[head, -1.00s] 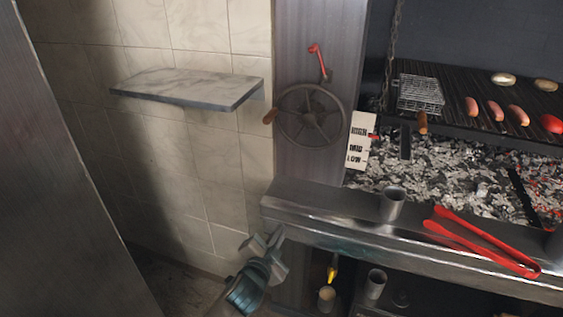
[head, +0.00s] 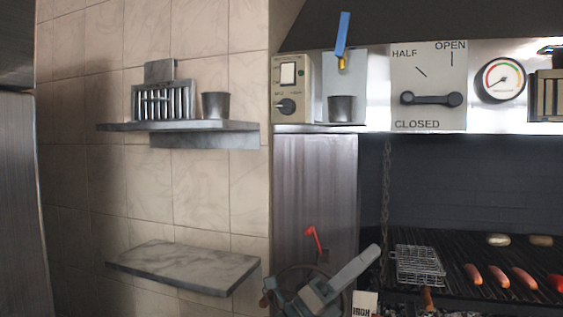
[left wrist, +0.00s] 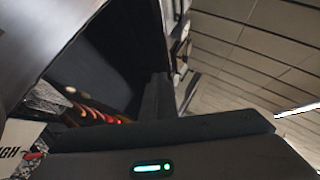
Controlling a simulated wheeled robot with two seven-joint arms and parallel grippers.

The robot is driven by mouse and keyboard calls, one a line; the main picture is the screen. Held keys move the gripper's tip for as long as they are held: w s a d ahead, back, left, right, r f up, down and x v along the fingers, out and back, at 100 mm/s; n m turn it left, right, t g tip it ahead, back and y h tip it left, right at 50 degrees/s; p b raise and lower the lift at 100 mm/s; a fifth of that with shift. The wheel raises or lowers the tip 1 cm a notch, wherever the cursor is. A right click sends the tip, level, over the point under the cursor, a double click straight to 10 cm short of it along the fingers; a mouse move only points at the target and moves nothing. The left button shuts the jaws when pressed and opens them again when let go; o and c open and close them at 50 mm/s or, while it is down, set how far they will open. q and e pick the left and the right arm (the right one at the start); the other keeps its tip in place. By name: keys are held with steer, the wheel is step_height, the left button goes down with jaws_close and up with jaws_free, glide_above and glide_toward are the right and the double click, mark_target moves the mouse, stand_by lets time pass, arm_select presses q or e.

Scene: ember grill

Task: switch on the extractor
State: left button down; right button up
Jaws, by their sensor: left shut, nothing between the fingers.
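The extractor's control box (head: 291,88) is a beige panel at the upper middle of the head view, left of a metal canister. It has a pale rocker switch (head: 288,73) above a black knob (head: 286,106). Whether the switch is on or off cannot be told. My left gripper (head: 330,285) is shut and empty at the bottom middle, well below the box, in front of the handwheel. In the left wrist view my dark gripper body with a green light fills the bottom. The control box is not clear there. My right gripper is not in view.
Two shelves (head: 180,265) stick out from the tiled wall at left; the upper one holds a rack (head: 163,103) and a cup (head: 216,105). A damper lever panel (head: 428,85) and gauge (head: 500,79) are right of the box.

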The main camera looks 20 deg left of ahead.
arm_select(q)
steer(key=s+d+r+m+g+y, duration=0.2)
steer(key=d+r+m+g, duration=0.15)
steer(key=r+m, duration=0.4)
steer(key=s+d+r+m+g+y, duration=0.15)
steer(key=r+m+g, duration=0.35)
steer(key=m, duration=0.6)
steer(key=s+a+r+n+t+y, duration=0.1)
steer(key=a+r+t+y, duration=1)
steer(key=a+r, duration=1.4)
steer(key=s+r+y, duration=0.1)
steer(key=y, duration=0.4)
steer(key=shift+s+r+n+y, duration=0.2)
steer(key=shift+r+n+y, duration=0.1)
steer(key=shift+n+y, duration=0.05)
steer(key=shift+w+a, duration=0.1)
steer(key=shift+w, duration=0.05)
